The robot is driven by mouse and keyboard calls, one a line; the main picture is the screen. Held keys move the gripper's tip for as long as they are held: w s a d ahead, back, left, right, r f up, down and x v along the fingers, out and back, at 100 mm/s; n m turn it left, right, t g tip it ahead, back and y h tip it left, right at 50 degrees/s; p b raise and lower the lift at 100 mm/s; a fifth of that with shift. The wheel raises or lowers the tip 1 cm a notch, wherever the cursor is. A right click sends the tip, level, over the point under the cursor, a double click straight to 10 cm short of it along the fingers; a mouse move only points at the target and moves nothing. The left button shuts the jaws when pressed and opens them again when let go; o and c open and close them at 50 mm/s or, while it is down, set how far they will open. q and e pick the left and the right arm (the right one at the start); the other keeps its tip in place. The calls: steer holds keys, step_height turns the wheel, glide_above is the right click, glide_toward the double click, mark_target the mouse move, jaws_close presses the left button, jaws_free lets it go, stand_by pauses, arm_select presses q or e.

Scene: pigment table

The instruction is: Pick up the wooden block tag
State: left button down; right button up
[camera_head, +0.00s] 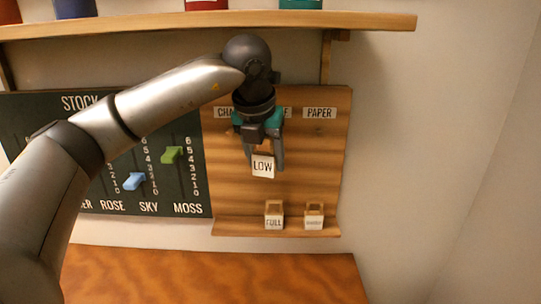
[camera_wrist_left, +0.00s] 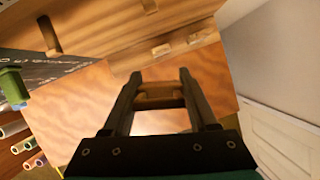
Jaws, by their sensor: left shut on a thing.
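A wooden block tag with a white face reading LOW (camera_head: 263,167) hangs in front of the wooden panel. My left gripper (camera_head: 264,156) points down and is shut on this tag, which is clear of the ledge below. In the left wrist view the tag's wooden top (camera_wrist_left: 160,97) shows between the two dark fingers. A wooden tag reading FULL (camera_head: 274,221) and another tag (camera_head: 314,222) with lettering too small to read stand on the panel's ledge (camera_head: 240,229). My right gripper is not in view.
The wooden panel (camera_head: 335,165) carries header labels, including PAPER (camera_head: 319,113); my gripper partly covers others. A dark STOCK board (camera_head: 110,202) with coloured sliders is on the left. A shelf with jars (camera_head: 350,21) is above, and a bare wooden table top (camera_head: 210,275) below.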

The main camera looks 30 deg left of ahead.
arm_select(q)
steer(key=s+d+b, duration=0.2)
steer(key=s+d, duration=0.1)
steer(key=s, duration=0.7)
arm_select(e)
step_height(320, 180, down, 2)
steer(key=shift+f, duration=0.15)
